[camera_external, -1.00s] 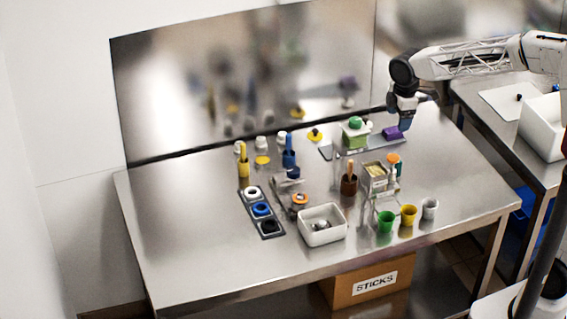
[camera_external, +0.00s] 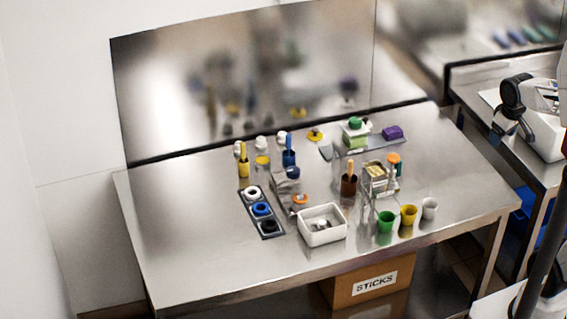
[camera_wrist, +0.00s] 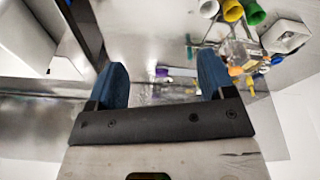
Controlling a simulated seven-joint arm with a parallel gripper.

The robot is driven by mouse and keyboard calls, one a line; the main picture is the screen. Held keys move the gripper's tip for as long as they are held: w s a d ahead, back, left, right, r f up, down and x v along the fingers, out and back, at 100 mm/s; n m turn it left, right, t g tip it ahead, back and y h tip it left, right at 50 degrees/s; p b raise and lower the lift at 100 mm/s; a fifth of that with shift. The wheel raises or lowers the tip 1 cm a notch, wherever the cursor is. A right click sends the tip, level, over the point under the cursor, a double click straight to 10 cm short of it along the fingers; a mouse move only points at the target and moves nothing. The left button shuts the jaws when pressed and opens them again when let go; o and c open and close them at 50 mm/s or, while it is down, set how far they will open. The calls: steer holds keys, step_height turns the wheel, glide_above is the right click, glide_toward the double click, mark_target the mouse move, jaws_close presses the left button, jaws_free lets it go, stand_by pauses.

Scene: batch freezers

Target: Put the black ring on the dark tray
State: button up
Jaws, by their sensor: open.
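A black ring (camera_external: 269,227) sits at the near end of a narrow dark tray (camera_external: 281,234) on the steel table. A blue ring (camera_external: 262,209) and a white ring (camera_external: 253,192) sit in the same row behind it. My gripper (camera_external: 514,132) is far to the right, over the side table, well apart from the ring. In the wrist view my gripper (camera_wrist: 162,80) is open, with two blue fingertips wide apart and nothing seen between them. The ring and dark tray are not clear in the wrist view.
A white bin (camera_external: 323,225) stands right of the dark tray. Green (camera_external: 386,222), yellow (camera_external: 408,215) and white (camera_external: 430,208) cups stand further right. Clear stands, bottles and a purple block (camera_external: 392,132) crowd the middle and back. The table's left side is bare.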

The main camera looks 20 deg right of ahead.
steer(key=s+d+f+m, duration=0.2)
steer(key=s+d+m, duration=0.1)
steer(key=s, duration=0.4)
steer(key=shift+d+m, duration=0.35)
steer(key=shift+m, duration=0.05)
steer(key=shift+f, duration=0.1)
stand_by(0.7)
